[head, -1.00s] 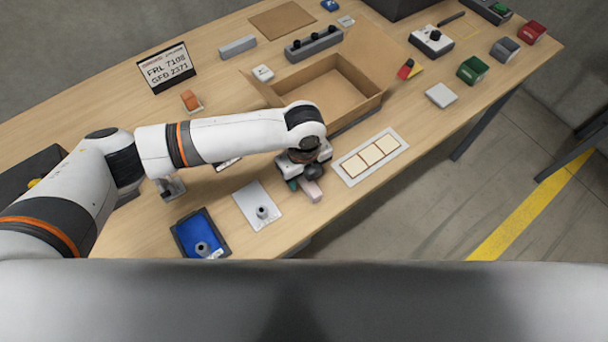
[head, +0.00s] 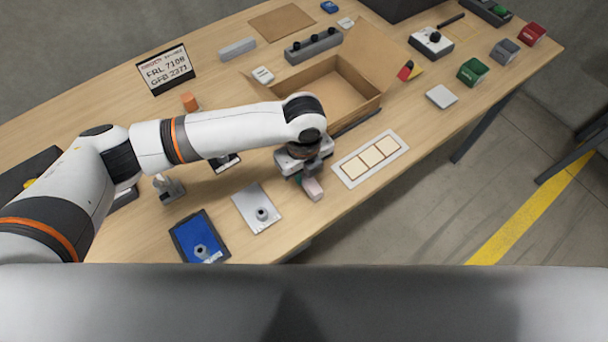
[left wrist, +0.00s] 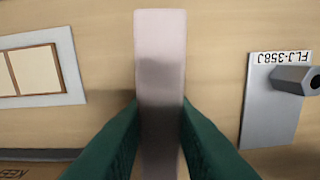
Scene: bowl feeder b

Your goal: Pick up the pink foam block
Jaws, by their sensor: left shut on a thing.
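The pink foam block (head: 313,189) is a pale pink bar at the front part of the table, below my left gripper (head: 307,178). In the left wrist view the block (left wrist: 160,50) runs up the middle of the picture, between the two green fingers. My left gripper (left wrist: 160,135) is shut on the block, with a finger against each side. I cannot tell whether the block is clear of the tabletop. My right gripper is in neither view.
A white card with framed squares (head: 395,147) lies right of the block. A grey plate with a nut-like part (head: 250,204) and a blue tray (head: 184,236) lie to the left. An open cardboard box (head: 372,104) stands behind. The table's front edge is near.

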